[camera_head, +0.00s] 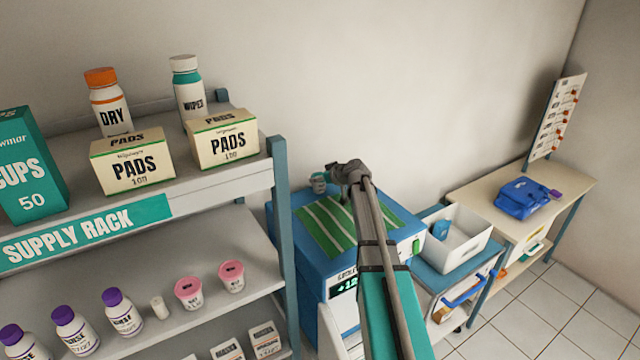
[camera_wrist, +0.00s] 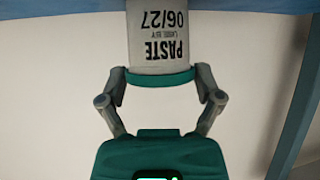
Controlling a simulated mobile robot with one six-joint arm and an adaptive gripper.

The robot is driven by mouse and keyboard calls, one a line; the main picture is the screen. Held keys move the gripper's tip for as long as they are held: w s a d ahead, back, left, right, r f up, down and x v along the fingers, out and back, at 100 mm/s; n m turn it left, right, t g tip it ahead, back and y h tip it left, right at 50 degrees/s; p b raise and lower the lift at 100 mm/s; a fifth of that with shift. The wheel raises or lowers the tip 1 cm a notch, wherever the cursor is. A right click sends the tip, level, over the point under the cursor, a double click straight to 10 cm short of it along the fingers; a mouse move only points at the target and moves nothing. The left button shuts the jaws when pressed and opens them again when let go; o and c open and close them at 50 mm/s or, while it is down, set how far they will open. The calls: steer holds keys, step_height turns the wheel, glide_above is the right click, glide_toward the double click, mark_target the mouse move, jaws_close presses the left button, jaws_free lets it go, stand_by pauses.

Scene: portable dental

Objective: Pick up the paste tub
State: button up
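The paste tub (camera_wrist: 160,38) is a pale tub with a teal lid and the label "PASTE 06/27", upside down in the wrist view. Its far end is cut off by the picture's edge. My gripper (camera_wrist: 160,84) has one finger on each side of the teal lid, with no gap showing, so it looks shut on the tub. In the head view the small tub (camera_head: 318,183) is at the back left of the blue cooler (camera_head: 286,232), beside my gripper (camera_head: 334,178). I cannot tell whether it touches the cooler top.
The supply rack (camera_head: 285,215) stands close on the left, with boxes and bottles. A green striped mat (camera_head: 318,229) covers the cooler top. A white bin (camera_head: 470,255) and a table (camera_head: 575,184) with a blue pouch (camera_head: 522,200) are on the right. The wall is close behind.

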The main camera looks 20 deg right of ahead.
steer(key=c, duration=0.5)
steer(key=shift+r, duration=0.2)
step_height(320, 180, up, 2)
steer(key=shift+p, duration=1.2)
steer(key=w+d+r+p+v, duration=0.1)
steer(key=w+r+p+v, duration=0.1)
steer(key=p+v, duration=0.8)
steer(key=shift+d+p+v, duration=0.3)
steer(key=shift+v, duration=3.5)
steer(key=shift+w+r, duration=0.1)
steer(key=shift+w, duration=0.1)
